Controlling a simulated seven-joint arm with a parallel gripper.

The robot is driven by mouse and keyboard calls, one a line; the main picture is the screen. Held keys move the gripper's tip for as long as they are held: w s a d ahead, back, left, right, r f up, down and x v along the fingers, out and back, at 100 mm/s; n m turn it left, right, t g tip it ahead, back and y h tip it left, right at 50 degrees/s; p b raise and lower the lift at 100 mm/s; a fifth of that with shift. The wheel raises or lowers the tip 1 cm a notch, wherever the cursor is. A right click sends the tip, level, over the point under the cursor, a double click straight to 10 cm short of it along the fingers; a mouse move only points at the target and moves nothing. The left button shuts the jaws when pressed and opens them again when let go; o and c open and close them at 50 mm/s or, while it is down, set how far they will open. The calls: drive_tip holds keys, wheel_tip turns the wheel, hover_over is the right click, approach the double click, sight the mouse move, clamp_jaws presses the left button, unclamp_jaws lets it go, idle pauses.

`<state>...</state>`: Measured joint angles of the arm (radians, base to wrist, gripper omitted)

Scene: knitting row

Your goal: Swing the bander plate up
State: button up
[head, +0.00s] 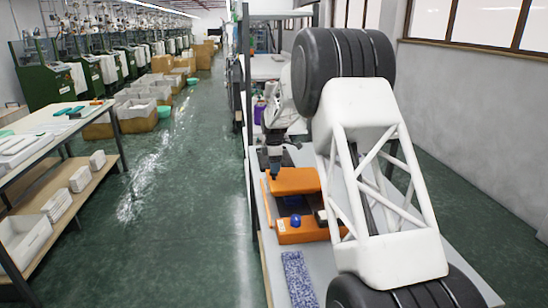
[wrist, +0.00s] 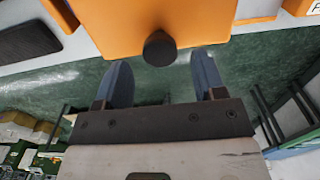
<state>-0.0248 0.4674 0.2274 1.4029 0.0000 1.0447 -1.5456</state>
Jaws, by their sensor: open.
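The bander is an orange device on the grey bench in the head view, with an upper orange plate (head: 297,180) and a lower orange body (head: 302,236). A blue knob (head: 295,220) shows on the lower body. In the wrist view an orange panel (wrist: 190,18) fills the top, with a dark round knob (wrist: 160,48) at its edge. My gripper (wrist: 161,63) is open, its two blue-grey fingers to either side of that knob, and holds nothing. Contact with the knob cannot be told. In the head view my gripper (head: 275,168) is by the plate's far left corner.
A speckled blue cloth (head: 298,280) lies on the bench (head: 270,262) in front of the bander. A purple item (head: 259,112) stands farther back. A dark pad (wrist: 28,41) shows at the wrist view's left. The green aisle floor (head: 185,200) left of the bench is open.

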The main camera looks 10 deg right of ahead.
drive_tip(key=shift+f, duration=2.2)
drive_tip(key=shift+c, duration=0.2)
drive_tip(key=c, duration=0.7)
drive_tip(key=shift+r, duration=0.1)
drive_tip(key=shift+d+r+y, duration=0.25)
drive_tip(key=shift+r+y, duration=0.15)
drive_tip(key=shift+r, duration=0.35)
drive_tip(key=shift+d+r+y, duration=0.2)
drive_tip(key=shift+r+y, duration=0.2)
drive_tip(key=shift+r, duration=0.3)
